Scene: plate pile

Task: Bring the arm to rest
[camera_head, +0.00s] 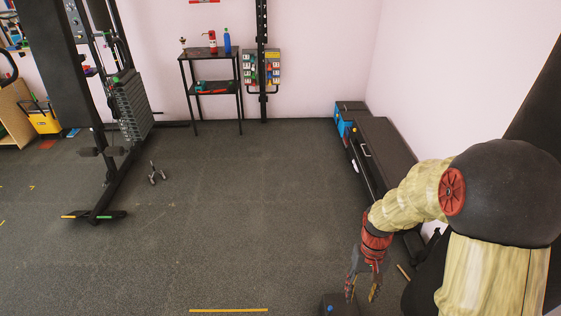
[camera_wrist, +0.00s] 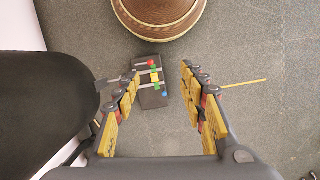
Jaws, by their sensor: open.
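My arm (camera_head: 405,200) reaches down at the right of the head view, bent at a dark round joint. My gripper (camera_head: 362,288) hangs low near the bottom edge, pointing toward the floor. In the wrist view my gripper (camera_wrist: 160,73) has its two yellow-padded fingers wide apart. Nothing is held between them. A dark box (camera_wrist: 152,88) with red, green and blue knobs shows beyond the fingers. A small part of this box (camera_head: 338,306) also shows at the bottom of the head view.
A long dark bench (camera_head: 385,150) stands along the right wall close to my arm. A weight machine (camera_head: 130,105) stands at the left. A black shelf (camera_head: 211,88) holds bottles at the back wall. The middle floor (camera_head: 245,200) is mostly clear.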

